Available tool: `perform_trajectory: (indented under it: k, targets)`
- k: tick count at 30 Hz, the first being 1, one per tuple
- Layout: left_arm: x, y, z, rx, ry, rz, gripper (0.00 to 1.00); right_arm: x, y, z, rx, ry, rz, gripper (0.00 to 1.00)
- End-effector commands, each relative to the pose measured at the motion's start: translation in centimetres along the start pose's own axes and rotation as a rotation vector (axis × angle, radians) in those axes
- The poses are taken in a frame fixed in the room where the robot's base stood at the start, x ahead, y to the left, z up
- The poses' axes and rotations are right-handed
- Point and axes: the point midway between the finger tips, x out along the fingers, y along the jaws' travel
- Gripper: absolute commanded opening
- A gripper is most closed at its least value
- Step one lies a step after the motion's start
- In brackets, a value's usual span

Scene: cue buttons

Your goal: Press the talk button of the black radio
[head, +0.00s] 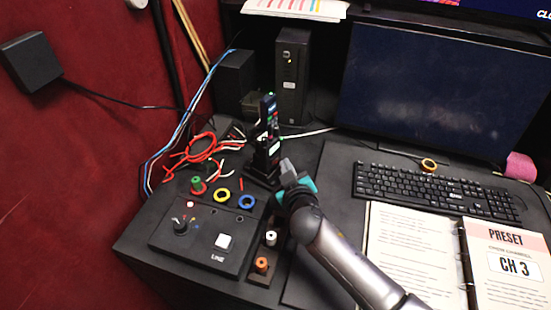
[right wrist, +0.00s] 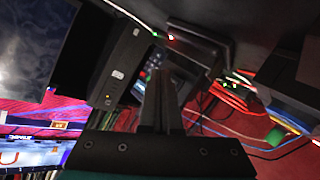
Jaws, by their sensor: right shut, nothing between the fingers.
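The black radio (head: 269,118) stands upright in a dark stand (head: 265,158) on the desk, with a small green light at its top and coloured markings on its front. My right gripper (head: 288,172) is just in front of the stand, to the lower right of the radio, and its fingers are together and empty. In the right wrist view the shut fingers (right wrist: 158,98) point toward a dark shape with small keys, partly hidden behind them. I cannot make out the talk button in either view. My left gripper is not in view.
Red cables (head: 203,147) lie left of the radio. A black computer tower (head: 292,75) stands behind. A monitor (head: 440,85), keyboard (head: 420,190) and open binder (head: 410,245) are right.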

Motion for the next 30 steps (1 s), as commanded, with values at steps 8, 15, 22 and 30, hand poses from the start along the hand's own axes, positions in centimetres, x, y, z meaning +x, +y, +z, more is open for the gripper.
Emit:
perform_trajectory:
  k: [8,15,22,30]
  targets:
    - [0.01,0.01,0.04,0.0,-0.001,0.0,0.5,0.01,-0.01,-0.01,0.0,0.0,0.0,0.0]
    - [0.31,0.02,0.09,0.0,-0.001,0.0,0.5,0.48,-0.41,-0.34,0.001,0.001,0.0,0.0]
    - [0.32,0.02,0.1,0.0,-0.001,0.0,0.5,0.61,-0.43,-0.47,0.0,0.0,0.0,0.0]
    - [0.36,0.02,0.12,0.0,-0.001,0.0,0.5,0.65,-0.47,-0.48,0.0,0.0,0.0,0.0]
